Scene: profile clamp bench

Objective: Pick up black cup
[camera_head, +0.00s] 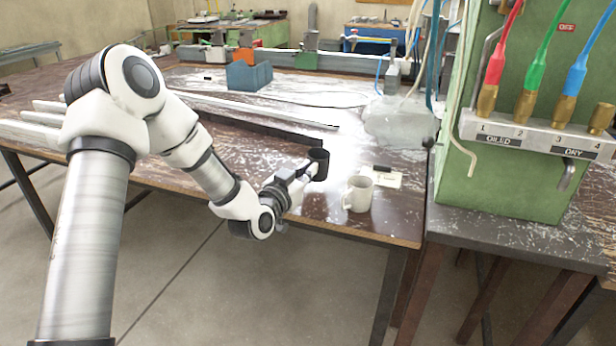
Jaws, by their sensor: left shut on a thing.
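The black cup (320,162) is at the front part of the bench, left of a white mug. My left gripper (308,172) reaches it from the left and is shut on it. The fingertips are small and partly hidden against the dark cup. I cannot tell whether the cup touches the bench top or is held just above it. My right gripper is not in view.
A white mug (357,194) stands close to the right of the black cup, near the bench's (400,228) front edge. A white card (384,178) with a small dark item lies behind it. Metal profiles lie behind and left. A green cabinet (530,190) stands at right.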

